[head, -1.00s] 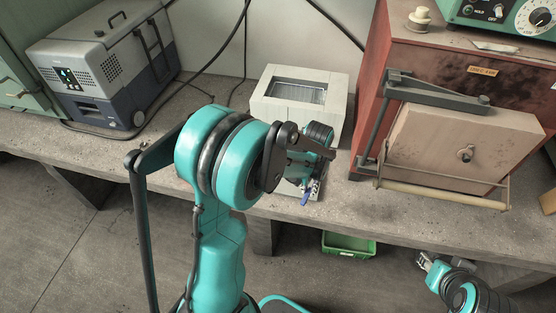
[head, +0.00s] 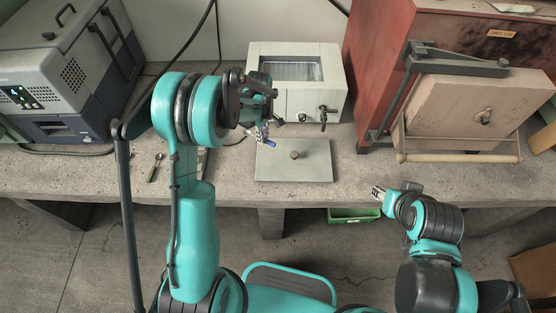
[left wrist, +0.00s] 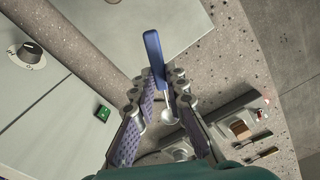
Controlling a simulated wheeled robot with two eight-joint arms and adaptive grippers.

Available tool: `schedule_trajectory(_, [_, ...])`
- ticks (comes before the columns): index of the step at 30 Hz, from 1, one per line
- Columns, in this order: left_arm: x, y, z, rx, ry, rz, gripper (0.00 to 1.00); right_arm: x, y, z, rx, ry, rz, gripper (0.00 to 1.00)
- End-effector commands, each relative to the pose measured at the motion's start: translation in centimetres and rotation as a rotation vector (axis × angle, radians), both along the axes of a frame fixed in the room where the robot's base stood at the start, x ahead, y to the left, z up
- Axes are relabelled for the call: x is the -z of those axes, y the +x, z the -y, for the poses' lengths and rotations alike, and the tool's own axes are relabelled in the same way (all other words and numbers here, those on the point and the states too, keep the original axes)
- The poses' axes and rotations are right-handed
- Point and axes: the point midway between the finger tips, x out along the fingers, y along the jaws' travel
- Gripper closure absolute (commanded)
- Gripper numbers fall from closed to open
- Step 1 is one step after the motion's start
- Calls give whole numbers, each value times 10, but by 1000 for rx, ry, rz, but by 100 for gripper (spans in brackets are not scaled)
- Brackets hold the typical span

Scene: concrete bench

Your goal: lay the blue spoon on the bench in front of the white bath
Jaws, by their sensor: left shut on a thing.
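The blue spoon (head: 267,149) is in my left gripper (head: 261,136), which is shut on it. In the left wrist view the blue handle (left wrist: 154,52) sticks out beyond the fingers and the metal bowl (left wrist: 170,115) lies between them. The gripper is in front of the lower left of the white bath (head: 254,98), by the left edge of a flat grey lid. The spoon's height above the bench (head: 225,180) is hard to tell. My right gripper (head: 377,193) is near the bench's front edge; its jaw opening is too small to read.
The grey lid (head: 293,170) with a knob lies in front of the bath, taking up much of that bench strip. A tap (head: 323,113) sticks out from the bath. A greenish utensil (head: 155,168) lies to the left. A red-brown furnace (head: 385,60) stands right. A green crate (head: 352,215) is below the bench.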

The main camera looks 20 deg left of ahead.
Motion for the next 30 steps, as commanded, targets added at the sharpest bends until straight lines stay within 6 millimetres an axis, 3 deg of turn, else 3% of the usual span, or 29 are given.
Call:
schedule_trajectory(4, [10,21,-10,-292,0,2,100,-1,0,0,0,0,0,60])
schedule_trajectory(10, [19,29,-19,-463,-1,3,100,0,0,0,0,0,0,60])
schedule_trajectory(24, [79,-24,-101,-475,-1,3,100,30,0,0,0,0,0,60])
schedule_trajectory(30, [88,-32,-113,-472,-1,3,100,33,0,0,0,0,0,60])
